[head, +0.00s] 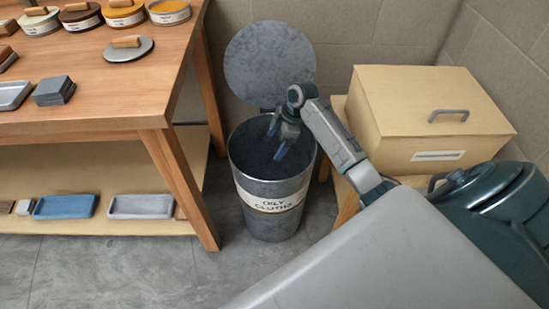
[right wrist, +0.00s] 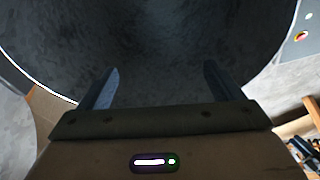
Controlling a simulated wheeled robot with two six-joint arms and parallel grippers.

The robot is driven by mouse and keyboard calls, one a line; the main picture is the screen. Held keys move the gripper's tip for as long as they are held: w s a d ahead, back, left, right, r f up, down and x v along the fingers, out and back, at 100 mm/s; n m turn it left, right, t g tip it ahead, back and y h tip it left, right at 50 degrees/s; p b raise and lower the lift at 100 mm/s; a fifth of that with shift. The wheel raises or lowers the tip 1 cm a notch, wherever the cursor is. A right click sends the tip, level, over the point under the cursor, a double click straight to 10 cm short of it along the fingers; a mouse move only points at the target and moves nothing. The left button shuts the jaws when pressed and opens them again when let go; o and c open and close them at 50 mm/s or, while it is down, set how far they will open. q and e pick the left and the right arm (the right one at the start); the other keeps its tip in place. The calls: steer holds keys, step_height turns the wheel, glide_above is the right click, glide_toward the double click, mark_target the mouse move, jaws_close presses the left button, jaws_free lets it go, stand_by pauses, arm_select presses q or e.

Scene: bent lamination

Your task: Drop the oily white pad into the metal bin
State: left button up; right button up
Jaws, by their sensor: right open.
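The metal bin (head: 270,226) stands upright on the floor with a label reading "OILY CLOTHS". Its round lid (head: 268,62) is raised behind it. My right gripper (head: 276,140) points down at the bin's open mouth, with its fingers at or inside the opening. In the right wrist view its two fingers (right wrist: 161,76) are apart with nothing between them, over the bin's dark inside (right wrist: 165,35). I see no white pad in either view; the bin's floor is too dark to make out anything on it. My left gripper is not in view.
A wooden workbench (head: 110,95) with round tins, a grey block (head: 54,91) and a lower shelf of trays stands at the left. A pale box (head: 425,120) with a handle sits on a wooden stand at the right. A block wall is close behind the bin.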

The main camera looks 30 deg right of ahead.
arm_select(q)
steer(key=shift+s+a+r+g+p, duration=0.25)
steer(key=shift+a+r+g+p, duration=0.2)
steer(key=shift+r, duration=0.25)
arm_select(e)
steer(key=v, duration=1)
steer(key=shift+r, duration=0.3)
steer(key=shift+d, duration=0.1)
